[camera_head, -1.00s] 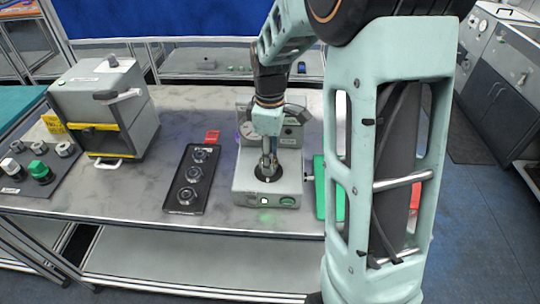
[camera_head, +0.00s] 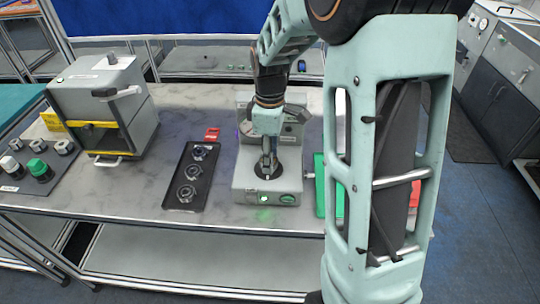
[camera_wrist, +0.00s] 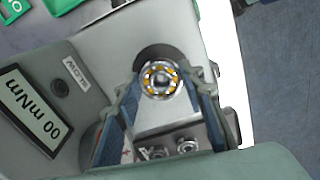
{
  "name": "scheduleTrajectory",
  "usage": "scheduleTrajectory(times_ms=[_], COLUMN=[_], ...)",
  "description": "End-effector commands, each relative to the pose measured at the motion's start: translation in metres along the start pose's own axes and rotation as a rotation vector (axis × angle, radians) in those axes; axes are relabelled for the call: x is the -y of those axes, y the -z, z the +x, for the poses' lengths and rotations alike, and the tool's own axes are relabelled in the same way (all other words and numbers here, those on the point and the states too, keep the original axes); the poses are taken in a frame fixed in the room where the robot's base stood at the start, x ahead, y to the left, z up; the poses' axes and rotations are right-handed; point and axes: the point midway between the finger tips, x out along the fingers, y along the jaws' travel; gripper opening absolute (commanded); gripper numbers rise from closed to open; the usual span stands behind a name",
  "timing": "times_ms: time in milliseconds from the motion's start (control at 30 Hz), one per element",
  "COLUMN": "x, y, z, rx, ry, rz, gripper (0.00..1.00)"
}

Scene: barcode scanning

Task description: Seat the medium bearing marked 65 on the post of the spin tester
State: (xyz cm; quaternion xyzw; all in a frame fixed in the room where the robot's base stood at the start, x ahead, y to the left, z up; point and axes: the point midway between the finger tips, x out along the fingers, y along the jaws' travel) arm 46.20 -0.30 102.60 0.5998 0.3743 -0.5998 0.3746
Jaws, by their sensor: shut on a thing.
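The spin tester (camera_head: 244,185) is a grey box on the bench with a dark round disc on top and green lights in front. My gripper (camera_head: 267,165) points down over that disc. In the wrist view my gripper (camera_wrist: 165,84) is shut on a bearing (camera_wrist: 162,78), a metal ring with orange-gold balls. The bearing is over or at the tester's dark disc (camera_wrist: 152,51). The post is hidden, and I cannot tell whether the bearing is around it. The 65 mark is not readable. The tester's display (camera_wrist: 30,112) reads "00 mNm".
A grey box with a handle (camera_head: 104,105) stands farther left, beside a dark mat (camera_head: 55,187) with several parts. A green tray (camera_head: 319,185) is at right.

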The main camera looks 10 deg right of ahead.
Motion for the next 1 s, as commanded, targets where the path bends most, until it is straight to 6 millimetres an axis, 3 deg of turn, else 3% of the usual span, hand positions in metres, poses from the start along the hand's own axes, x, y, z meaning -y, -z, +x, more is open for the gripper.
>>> scheduleTrajectory(times_ms=[433,467,600,833,933,1000], x=[-0.0001,-0.0002,-0.0001,0.0001,0.0001,0.0001], y=[0.0000,0.0000,0.0001,0.0000,0.0000,0.0001], z=[0.0070,0.0058,0.0056,0.0059,0.0059,0.0059], rx=[0.000,0.000,0.000,0.000,0.000,0.000], ry=[0.000,0.000,0.000,0.000,0.000,0.000], rz=[0.000,0.000,0.000,0.000,0.000,0.000], gripper=[0.08,0.40,0.55,0.58,0.68,0.68])
